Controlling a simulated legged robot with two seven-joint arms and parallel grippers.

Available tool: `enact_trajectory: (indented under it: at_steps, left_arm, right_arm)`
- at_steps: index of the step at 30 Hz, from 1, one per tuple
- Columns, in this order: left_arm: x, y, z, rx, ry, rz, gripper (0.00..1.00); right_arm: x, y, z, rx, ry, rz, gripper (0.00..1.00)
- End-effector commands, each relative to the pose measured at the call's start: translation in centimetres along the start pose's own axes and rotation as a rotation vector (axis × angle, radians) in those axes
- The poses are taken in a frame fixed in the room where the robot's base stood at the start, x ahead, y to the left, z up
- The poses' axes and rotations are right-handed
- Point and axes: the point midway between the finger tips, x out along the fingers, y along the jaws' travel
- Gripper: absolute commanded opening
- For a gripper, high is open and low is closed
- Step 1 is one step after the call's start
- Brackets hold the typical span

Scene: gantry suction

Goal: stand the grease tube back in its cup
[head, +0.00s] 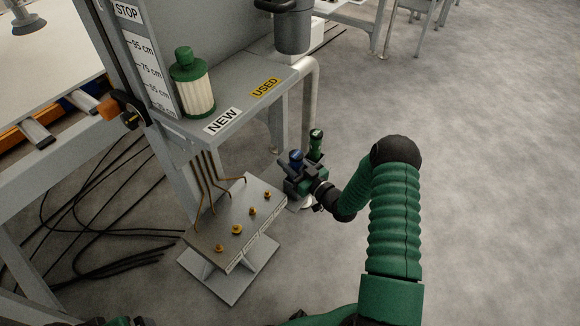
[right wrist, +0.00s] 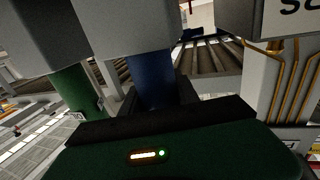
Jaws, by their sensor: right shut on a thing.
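My right gripper (head: 300,176) is beside the leg of the stand, to the right of the grease plate. It is shut on a blue tube (head: 296,157), which stands roughly upright in the jaws. In the right wrist view the blue tube (right wrist: 152,80) has a wide grey end and rises from the dark jaws. A green tube (head: 316,138) is just behind the gripper; the green tube also shows at the left of the wrist view (right wrist: 75,95). The gripper hides the lower ends of both tubes. I cannot make out a cup.
A plate with brass nipples (head: 238,226) stands on a pedestal left of the gripper. Above is a grey shelf (head: 245,112) marked NEW and USED, holding a green-capped filter (head: 192,86). Black cables (head: 95,215) lie on the floor at left. The floor at right is clear.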

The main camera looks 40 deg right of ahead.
Motion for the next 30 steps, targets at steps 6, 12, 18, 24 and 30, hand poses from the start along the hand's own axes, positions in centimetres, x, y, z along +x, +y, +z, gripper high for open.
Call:
enact_trajectory:
  at_steps: [6,12,18,24,30]
  left_arm:
    - [0.1,0.0,0.0,0.000,0.000,0.000,1.00]
    - [0.2,0.0,0.0,0.000,0.000,0.000,1.00]
    - [0.2,0.0,0.0,0.000,0.000,0.000,1.00]
    - [-0.1,0.0,0.0,0.000,0.000,0.000,1.00]
    - [-1.7,0.0,-0.4,0.000,0.000,0.000,1.00]
  right_arm:
    - [0.1,0.0,0.1,-0.002,0.003,0.000,0.00]
    - [0.0,0.0,0.3,-0.001,0.001,0.000,0.50]
    - [0.0,0.0,0.3,-0.001,0.001,0.000,0.58]
    - [0.0,0.0,-0.1,-0.001,0.001,0.000,0.58]
    - [-3.7,0.1,-0.2,0.002,-0.003,0.003,0.58]
